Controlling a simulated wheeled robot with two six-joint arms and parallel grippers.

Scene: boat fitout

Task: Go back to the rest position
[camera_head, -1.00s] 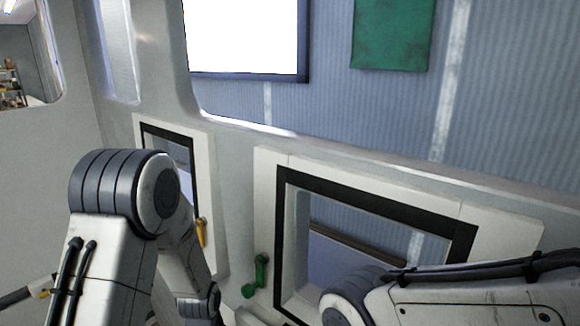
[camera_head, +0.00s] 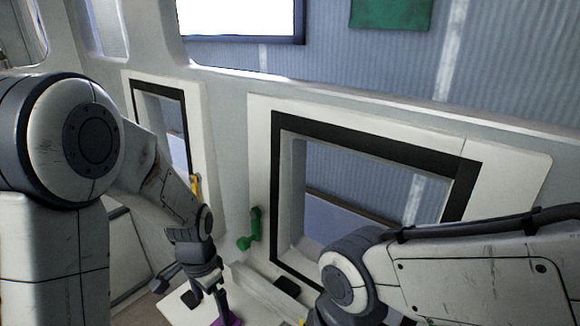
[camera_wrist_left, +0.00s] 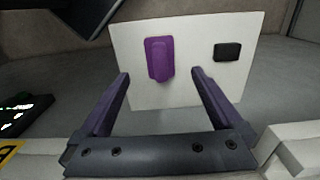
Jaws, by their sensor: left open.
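My left arm comes in from the left in the head view. My left gripper (camera_head: 222,308) points down near the bottom edge, above a white panel (camera_head: 178,310). In the left wrist view the left gripper (camera_wrist_left: 161,85) is open, with nothing between its fingers. Beyond the fingers a purple block (camera_wrist_left: 160,58) lies on the white panel (camera_wrist_left: 200,95); part of it also shows in the head view (camera_head: 234,320). My right arm crosses the lower right of the head view, and its gripper is out of the picture.
A green handle (camera_head: 252,229) sits on the wall beside the black-framed window opening (camera_head: 460,200). A yellow handle (camera_head: 196,185) is by the smaller opening to the left. A black block (camera_wrist_left: 228,51) lies on the panel, right of the purple block. Grey floor surrounds the panel.

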